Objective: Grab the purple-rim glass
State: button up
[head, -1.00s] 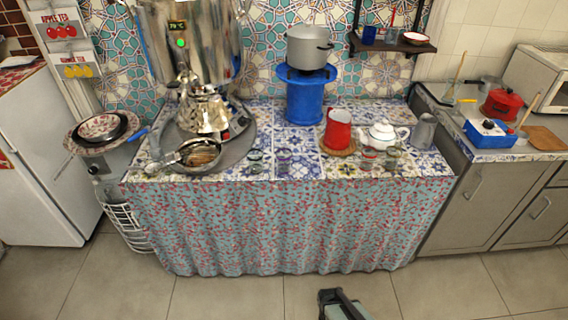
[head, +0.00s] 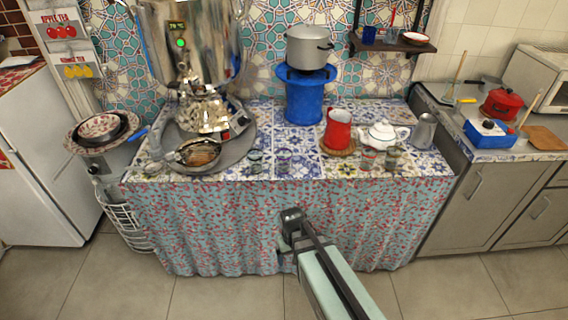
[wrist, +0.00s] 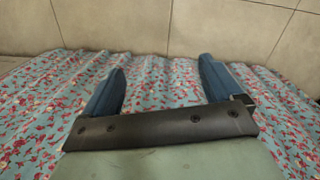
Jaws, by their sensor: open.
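The purple-rim glass (head: 284,162) is a small clear glass near the front edge of the patterned tabletop. It stands just right of a similar glass (head: 256,161) with a dark greenish tint. My gripper (head: 289,232) is below and in front of it, in front of the hanging floral cloth and apart from the glass. In the wrist view, the two blue fingers (wrist: 160,84) are spread wide with nothing between them. The glass does not show in the wrist view.
Two more glasses (head: 368,158) (head: 391,158) stand at the front right, near a white teapot (head: 383,134). A round tray (head: 240,146) carries the samovar at left. Floral cloth (head: 200,230) hangs from the table front.

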jog(key=w+a+r+t, duration=0.3)
jog(key=w+a+r, duration=0.2)
jog(key=w+r, duration=0.55)
notch_tip(320, 180, up, 22)
jog(key=m+t+h, duration=0.3)
jog(key=m, duration=0.7)
send_over(285, 156)
jog(key=s+a, duration=0.4)
jog(key=s, duration=0.3)
jog(key=shift+s+d+x, duration=0.1)
jog(key=shift+s+x, duration=0.1)
jog(key=shift+x, duration=3.15)
jog(key=shift+s+d+x, duration=0.1)
jog(key=shift+s+x, duration=0.05)
jog(key=shift+x, duration=3.25)
jog(key=shift+f, duration=0.1)
jog(key=c, duration=1.1)
